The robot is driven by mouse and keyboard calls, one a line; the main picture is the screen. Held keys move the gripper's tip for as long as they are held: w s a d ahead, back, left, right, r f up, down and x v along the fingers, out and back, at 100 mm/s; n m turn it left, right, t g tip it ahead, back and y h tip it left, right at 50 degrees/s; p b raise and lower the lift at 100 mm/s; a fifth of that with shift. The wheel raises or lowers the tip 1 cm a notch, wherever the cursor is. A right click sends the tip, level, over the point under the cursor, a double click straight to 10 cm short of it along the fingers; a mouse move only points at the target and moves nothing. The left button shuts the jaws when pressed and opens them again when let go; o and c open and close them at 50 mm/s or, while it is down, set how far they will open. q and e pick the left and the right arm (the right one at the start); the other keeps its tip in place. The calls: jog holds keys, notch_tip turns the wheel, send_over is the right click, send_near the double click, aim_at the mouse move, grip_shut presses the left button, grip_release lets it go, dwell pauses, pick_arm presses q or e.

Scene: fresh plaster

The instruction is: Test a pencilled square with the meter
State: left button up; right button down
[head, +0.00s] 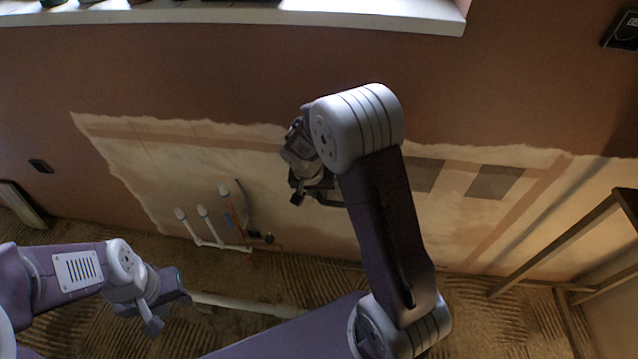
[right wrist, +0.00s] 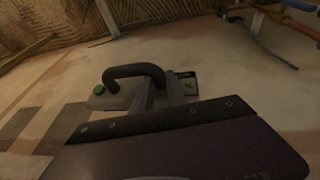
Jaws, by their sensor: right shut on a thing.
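The meter (right wrist: 113,101) has a grey body, a black loop handle (right wrist: 135,71), a green button and a small display with green on it. My right gripper (head: 313,193) is shut on the meter, in front of the pale plaster patch (head: 300,225). I cannot tell whether the meter touches the wall. Two dark grey squares (head: 495,182) (head: 426,174) are on the plaster to its right; they show at the left in the right wrist view (right wrist: 65,126). No pencilled outline is clear. My left gripper (head: 160,312) is low at the left, its jaw opening unclear.
White capped pipes (head: 205,222) stand out from the wall left of my right gripper. A wooden frame (head: 560,245) leans at the right. A window sill (head: 300,14) runs along the top. The floor (head: 500,315) is ridged and brown, with a pale tube (head: 245,303) near my left gripper.

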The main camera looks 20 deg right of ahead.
jog(key=s+r+g+y+p, duration=0.1)
jog(key=p, duration=0.4)
jog(key=s+a+r+g+p, duration=0.1)
jog(key=p, duration=0.4)
jog(key=s+a+r+g+y+p, duration=0.1)
jog(key=r+g+p, duration=0.1)
jog(key=p, duration=0.4)
jog(key=shift+s+a+y, duration=0.1)
jog(key=shift+s+y, duration=0.15)
jog(key=shift+y, duration=0.05)
jog(key=shift+r, duration=0.1)
jog(key=s+a+r+g+y+p, duration=0.2)
jog(key=s+r+g+p, duration=0.2)
jog(key=r, duration=0.1)
jog(key=shift+s+a, duration=0.15)
jog(key=shift+a, duration=0.15)
dwell(0.5)
